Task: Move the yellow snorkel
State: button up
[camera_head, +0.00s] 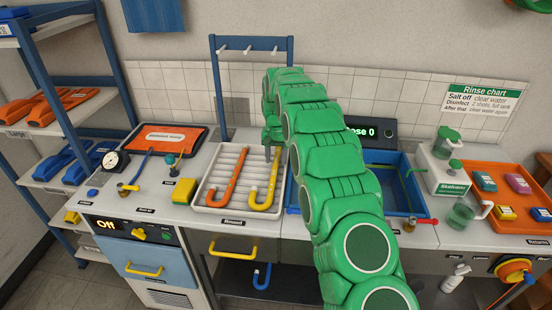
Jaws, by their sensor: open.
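The yellow snorkel (272,184) lies in the white ribbed rack (202,194), on its right side, with its hooked end towards the front. An orange snorkel (234,176) lies beside it on the left, in the same rack. My gripper (272,155) is open and points down at the upper end of the yellow snorkel. I cannot tell whether the fingers touch it. My green arm comes up from the lower right and hides part of the bench right of the rack.
A blue-rimmed basin (403,184) is right of the rack, partly behind my arm. An orange tray (495,200) with small coloured blocks stands at the far right. A yellow sponge (183,191) is left of the rack.

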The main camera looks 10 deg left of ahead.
jog(key=r, duration=0.6)
jog(key=shift+w, duration=0.25)
jog(key=shift+r, duration=0.6)
jog(key=shift+s+d+r, duration=0.25)
jog(key=shift+r, duration=0.15)
jog(key=s+d+r, duration=0.7)
jog(key=s+d, duration=0.1)
jog(key=s, duration=0.4)
jog(key=s+d+r, duration=0.7)
jog(key=s+d, duration=0.1)
jog(key=s, duration=0.4)
jog(key=s+d+f, duration=0.1)
jog(key=s+d, duration=0.2)
jog(key=s, duration=0.8)
jog(key=s+d+f, duration=0.2)
jog(key=s, duration=0.9)
jog(key=s+d+f+g, duration=0.1)
jog(key=s+d+f, duration=0.1)
jog(key=s, duration=0.9)
jog(key=shift+s+d, duration=0.25)
jog(key=shift+d, duration=0.55)
